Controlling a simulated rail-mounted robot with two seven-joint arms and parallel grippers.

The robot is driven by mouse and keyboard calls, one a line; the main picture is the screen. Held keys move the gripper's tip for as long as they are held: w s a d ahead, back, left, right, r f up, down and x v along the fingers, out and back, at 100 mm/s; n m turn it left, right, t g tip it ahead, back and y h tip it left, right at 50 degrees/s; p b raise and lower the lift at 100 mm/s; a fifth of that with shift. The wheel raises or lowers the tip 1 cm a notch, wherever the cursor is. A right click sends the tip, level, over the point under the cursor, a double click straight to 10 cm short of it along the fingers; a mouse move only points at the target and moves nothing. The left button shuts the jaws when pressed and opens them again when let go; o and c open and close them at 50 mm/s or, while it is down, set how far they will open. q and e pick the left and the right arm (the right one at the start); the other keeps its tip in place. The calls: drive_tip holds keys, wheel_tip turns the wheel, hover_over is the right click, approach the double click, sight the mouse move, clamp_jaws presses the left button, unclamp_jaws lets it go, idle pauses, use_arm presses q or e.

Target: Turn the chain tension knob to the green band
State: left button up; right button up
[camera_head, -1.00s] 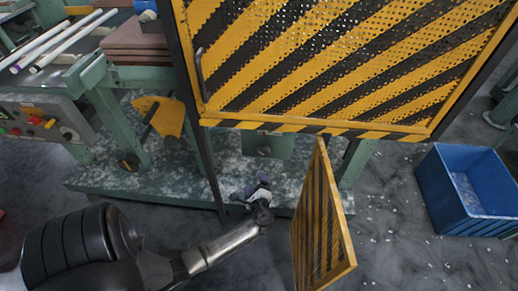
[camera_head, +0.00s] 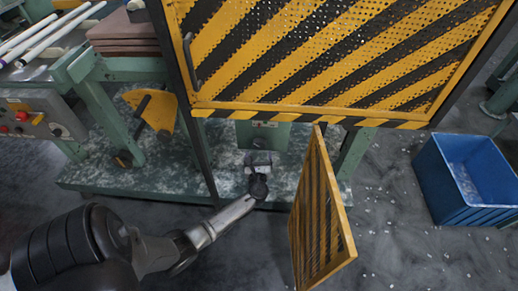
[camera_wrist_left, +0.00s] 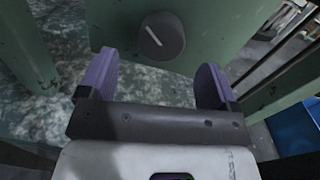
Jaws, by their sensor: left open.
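The chain tension knob (camera_wrist_left: 162,36) is a dark round dial with a white pointer line on a green panel, at the top of the left wrist view. Its pointer line slants from upper left to lower right. No green band can be made out. My left gripper (camera_wrist_left: 157,62) is open, its two purple fingers apart below the knob in that view, with nothing between them. In the head view my left gripper (camera_head: 258,160) is low in front of the green box (camera_head: 272,132) under the yellow guard. My right gripper is not in view.
A striped yellow-black mesh guard (camera_head: 330,60) hangs above my left gripper. An open striped flap (camera_head: 318,215) stands just right of my left forearm. A blue crate (camera_head: 440,190) is at the right. A control panel (camera_head: 35,122) and a yellow bracket (camera_head: 158,110) are at the left.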

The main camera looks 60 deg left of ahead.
sight(260, 147)
use_arm(q)
drive_tip(key=b+x, duration=0.1)
drive_tip(key=x, duration=0.2)
drive_tip(key=shift+w+a, duration=0.25)
drive_tip(key=shift+w, duration=0.15)
drive_tip(key=shift+b+x, duration=0.35)
drive_tip(key=shift+x, duration=0.5)
drive_tip(key=shift+s+a, duration=0.1)
drive_tip(key=c, duration=0.9)
